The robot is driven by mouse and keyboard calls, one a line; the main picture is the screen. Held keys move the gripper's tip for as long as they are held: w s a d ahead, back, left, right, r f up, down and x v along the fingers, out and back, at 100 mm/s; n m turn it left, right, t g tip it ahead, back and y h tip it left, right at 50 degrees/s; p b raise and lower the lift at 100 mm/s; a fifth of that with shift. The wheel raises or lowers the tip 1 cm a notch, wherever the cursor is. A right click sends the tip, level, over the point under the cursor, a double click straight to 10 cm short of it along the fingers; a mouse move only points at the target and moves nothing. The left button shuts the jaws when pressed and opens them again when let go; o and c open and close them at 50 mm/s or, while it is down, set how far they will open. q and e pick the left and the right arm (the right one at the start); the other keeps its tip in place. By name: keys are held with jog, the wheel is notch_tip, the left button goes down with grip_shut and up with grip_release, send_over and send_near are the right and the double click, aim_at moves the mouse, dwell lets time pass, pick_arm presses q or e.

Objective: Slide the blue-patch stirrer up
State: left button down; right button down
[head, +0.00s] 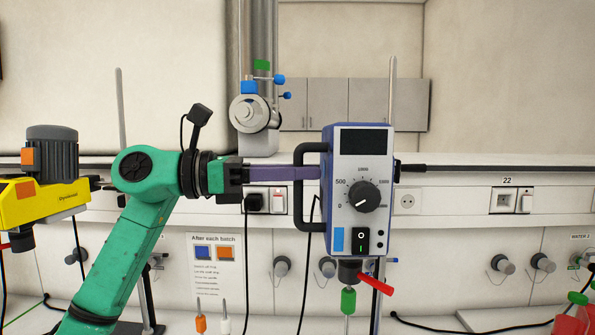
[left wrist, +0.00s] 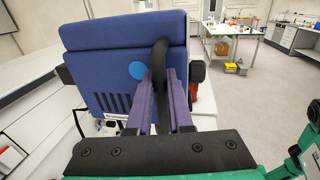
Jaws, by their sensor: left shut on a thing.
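The blue-patch stirrer (head: 345,215) is an upright blue box with a grey front, a dark display, a black dial and a light-blue patch at lower left. A black loop handle (head: 309,228) stands off its left side. My left gripper (head: 314,173) reaches in from the left, its purple fingers shut on the upper part of that handle. In the left wrist view, the fingers (left wrist: 163,95) lie on both sides of the black handle, beside the stirrer's blue casing (left wrist: 115,60). My right gripper is in neither view.
A grey upright rod (head: 393,90) rises behind the stirrer. A red lever (head: 376,283) and green chuck (head: 348,301) are below it. A yellow stirrer (head: 45,203) with an orange patch stands at left. A sign (head: 213,265) shows blue and orange squares. The space directly above the blue stirrer looks clear.

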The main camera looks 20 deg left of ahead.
pick_arm(q)
jog(key=shift+a+r, duration=0.15)
jog(key=shift+r, duration=0.3)
jog(key=c, duration=0.8)
grip_release()
jog(key=shift+c, duration=0.2)
jog(key=shift+f, duration=0.1)
jog(key=b+v, duration=0.4)
jog(key=v, duration=1)
jog(key=shift+s, duration=0.25)
jog(key=shift+a, duration=0.15)
